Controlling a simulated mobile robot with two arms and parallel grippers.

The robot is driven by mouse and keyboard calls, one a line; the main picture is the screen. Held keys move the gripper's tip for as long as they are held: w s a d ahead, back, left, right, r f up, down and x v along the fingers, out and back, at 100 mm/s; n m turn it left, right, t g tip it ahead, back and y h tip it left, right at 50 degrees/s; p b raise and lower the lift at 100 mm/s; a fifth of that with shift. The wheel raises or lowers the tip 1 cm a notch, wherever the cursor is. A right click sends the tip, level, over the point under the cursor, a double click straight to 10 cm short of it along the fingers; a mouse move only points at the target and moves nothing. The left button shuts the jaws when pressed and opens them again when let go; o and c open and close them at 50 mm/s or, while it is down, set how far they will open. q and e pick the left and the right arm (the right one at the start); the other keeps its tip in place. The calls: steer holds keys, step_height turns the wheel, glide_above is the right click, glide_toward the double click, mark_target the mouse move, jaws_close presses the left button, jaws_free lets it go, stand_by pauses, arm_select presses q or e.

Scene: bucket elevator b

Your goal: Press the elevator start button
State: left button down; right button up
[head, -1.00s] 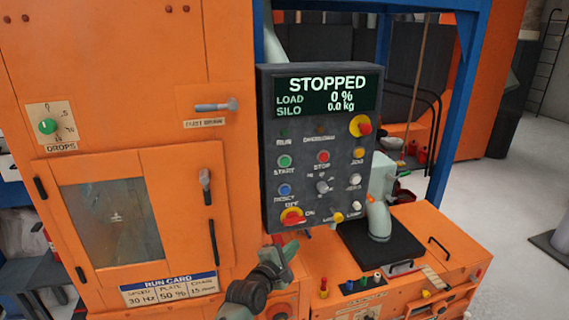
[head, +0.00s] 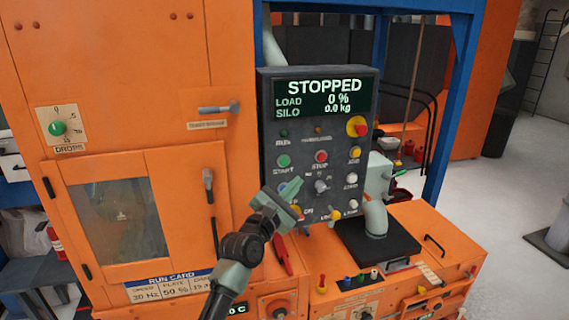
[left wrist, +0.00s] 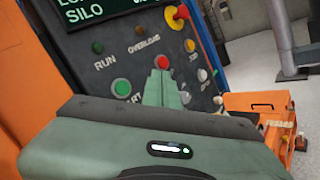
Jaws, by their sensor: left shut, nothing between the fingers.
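The green START button (head: 284,160) is on the dark control panel (head: 270,120), left of the red STOP button (head: 321,156). The panel display (head: 325,97) reads STOPPED, LOAD 0 %, SILO 0.0 kg. My left gripper (head: 290,190) is shut and empty, in front of the panel just below the START button and over the blue button's place. In the left wrist view the shut fingers (left wrist: 162,82) point at the panel, with the green button (left wrist: 121,87) left of them and the red button (left wrist: 163,62) beyond the tips. I see no contact with a button. My right gripper is not in view.
A yellow-and-red emergency knob (head: 357,127) is at the panel's upper right. Several more buttons and knobs fill its lower part. An orange cabinet (head: 120,110) with levers stands left; a low orange machine (head: 430,225) stands right. Open floor lies far right.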

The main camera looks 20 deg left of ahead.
mark_target(284, 162)
arm_select(q)
steer(key=shift+w+a+b, duration=0.8)
steer(key=shift+w+b, duration=0.4)
steer(key=shift+b, duration=0.1)
steer(key=shift+w+a+b, duration=0.85)
steer(key=shift+w+b, duration=0.4)
steer(key=shift+b, duration=0.05)
steer(key=shift+w+a+b, duration=0.8)
steer(key=shift+w+b, duration=0.4)
steer(key=shift+b, duration=0.1)
steer(key=shift+w+a, duration=0.1)
steer(key=shift+w+a, duration=0.15)
steer(key=shift+w, duration=0.1)
